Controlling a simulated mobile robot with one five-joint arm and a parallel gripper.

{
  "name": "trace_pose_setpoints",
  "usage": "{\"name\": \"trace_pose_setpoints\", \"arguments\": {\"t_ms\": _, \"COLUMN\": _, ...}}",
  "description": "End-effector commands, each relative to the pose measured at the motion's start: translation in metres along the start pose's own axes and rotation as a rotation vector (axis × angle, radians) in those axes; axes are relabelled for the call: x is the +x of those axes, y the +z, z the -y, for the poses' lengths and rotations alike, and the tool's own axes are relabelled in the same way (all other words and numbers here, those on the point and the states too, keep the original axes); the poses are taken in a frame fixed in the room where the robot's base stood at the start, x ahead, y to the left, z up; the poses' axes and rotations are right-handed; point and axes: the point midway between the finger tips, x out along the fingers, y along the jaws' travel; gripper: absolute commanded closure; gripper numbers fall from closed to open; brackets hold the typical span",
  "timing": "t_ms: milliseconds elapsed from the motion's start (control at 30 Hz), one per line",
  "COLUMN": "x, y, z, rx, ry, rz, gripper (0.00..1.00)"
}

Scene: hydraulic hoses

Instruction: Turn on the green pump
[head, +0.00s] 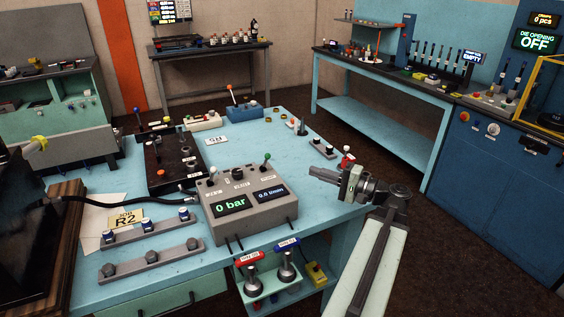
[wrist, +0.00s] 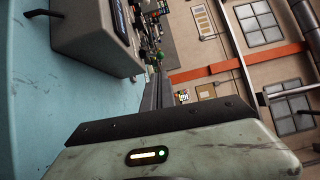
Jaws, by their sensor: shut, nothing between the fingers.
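A grey console (head: 245,205) stands on the light-blue bench, with a display reading 0 bar (head: 230,205) and one reading 0.0 l/min (head: 269,193). A lever with a green knob (head: 267,156) rises at its back right and leans slightly.
A black block with fittings (head: 170,160) lies behind and left of the console. The bench middle (head: 255,133) is clear.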

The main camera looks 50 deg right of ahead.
Motion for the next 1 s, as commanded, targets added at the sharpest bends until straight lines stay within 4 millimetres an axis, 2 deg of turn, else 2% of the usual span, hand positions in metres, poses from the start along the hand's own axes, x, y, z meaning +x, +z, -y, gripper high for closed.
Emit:
{"name": "trace_pose_setpoints", "arguments": {"t_ms": 167, "x": 0.024, "y": 0.001, "z": 0.000, "rx": 0.000, "ry": 0.000, "rz": 0.004, "gripper": 1.00}}
{"name": "trace_pose_setpoints", "arguments": {"t_ms": 600, "x": 0.116, "y": 0.001, "z": 0.000, "rx": 0.000, "ry": 0.000, "rz": 0.005, "gripper": 1.00}}
{"name": "trace_pose_setpoints", "arguments": {"t_ms": 800, "x": 0.137, "y": 0.001, "z": 0.000, "rx": 0.000, "ry": 0.000, "rz": 0.004, "gripper": 1.00}}
{"name": "trace_pose_setpoints", "arguments": {"t_ms": 1000, "x": 0.140, "y": 0.002, "z": 0.000, "rx": 0.000, "ry": 0.000, "rz": 0.003, "gripper": 1.00}}
